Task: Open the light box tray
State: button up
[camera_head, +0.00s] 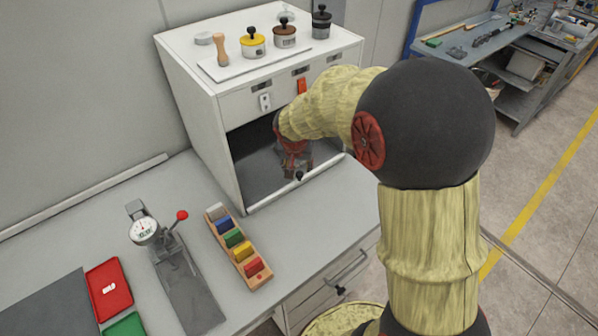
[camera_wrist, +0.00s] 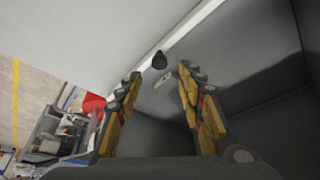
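The light box (camera_head: 200,105) is a white cabinet with a dark open front, standing on the bench. Its tray (camera_head: 255,172) is a grey floor low in the opening, with a pale front edge and a small black knob (camera_head: 299,176). My gripper (camera_head: 296,166) is in the mouth of the opening, low over the tray and close to the knob. In the wrist view, the two fingers (camera_wrist: 162,76) are spread apart with nothing between them. The black knob (camera_wrist: 160,60) shows just beyond the fingertips, roughly between them, on the pale edge (camera_wrist: 188,28). Contact with it is not visible.
Several lidded cups, including a yellow one (camera_head: 253,42), stand on the box top. A dial gauge (camera_head: 144,231), a wooden rack of coloured blocks (camera_head: 238,247) and a red tray (camera_head: 109,289) lie on the bench to the left. The bench strip before the opening is clear.

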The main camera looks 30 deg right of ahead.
aim_at(299, 174)
jog(key=b+x, duration=0.1)
jog(key=x, duration=0.5)
jog(key=shift+f, duration=0.15)
jog(key=shift+c, duration=1)
jog(key=c, duration=0.7)
grip_shut()
